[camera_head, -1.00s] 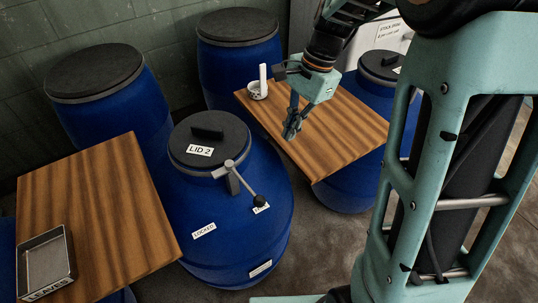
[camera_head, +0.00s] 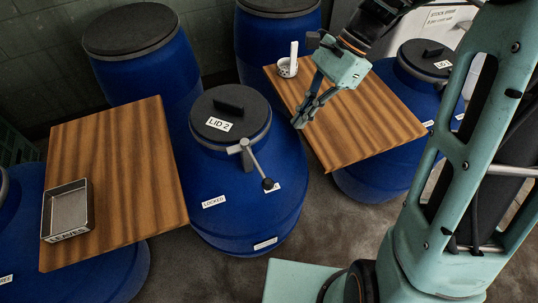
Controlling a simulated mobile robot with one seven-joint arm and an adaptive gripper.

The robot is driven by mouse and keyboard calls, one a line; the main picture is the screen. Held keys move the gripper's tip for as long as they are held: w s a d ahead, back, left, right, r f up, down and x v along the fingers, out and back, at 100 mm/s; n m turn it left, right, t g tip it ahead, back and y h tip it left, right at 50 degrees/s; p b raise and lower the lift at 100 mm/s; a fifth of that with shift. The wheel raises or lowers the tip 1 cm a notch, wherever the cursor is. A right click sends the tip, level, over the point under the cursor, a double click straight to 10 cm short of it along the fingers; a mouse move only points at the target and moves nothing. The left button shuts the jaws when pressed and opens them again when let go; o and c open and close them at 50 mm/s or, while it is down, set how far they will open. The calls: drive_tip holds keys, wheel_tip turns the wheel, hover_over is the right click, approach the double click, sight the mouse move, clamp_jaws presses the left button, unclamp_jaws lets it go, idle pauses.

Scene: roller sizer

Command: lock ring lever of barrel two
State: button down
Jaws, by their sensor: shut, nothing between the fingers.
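Barrel two (camera_head: 245,200) is a blue drum in the middle, with a dark lid (camera_head: 228,104) labelled "LID 2". Its grey ring lever (camera_head: 258,168) sits on the lid's ring and slants down to the right, ending in a dark knob (camera_head: 268,184). The knob lies over a small white label that it partly hides. A "LOCKED" label (camera_head: 214,202) is to the left, apart from the lever. My gripper (camera_head: 303,121) is shut and empty, above the left edge of the right board, up and to the right of the lever and not touching it.
The right wooden board (camera_head: 352,128) bears a white cup (camera_head: 288,67) with a pale upright piece. The left board (camera_head: 115,165) bears a metal "LEAVES" tray (camera_head: 68,209). Other blue barrels (camera_head: 150,75) stand around. Bare floor (camera_head: 325,215) shows at front right.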

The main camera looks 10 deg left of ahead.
drive_tip(key=s+a+r+x, duration=0.1)
drive_tip(key=x, duration=1.2)
drive_tip(key=shift+a+f+p, duration=0.2)
drive_tip(key=shift+p, duration=0.2)
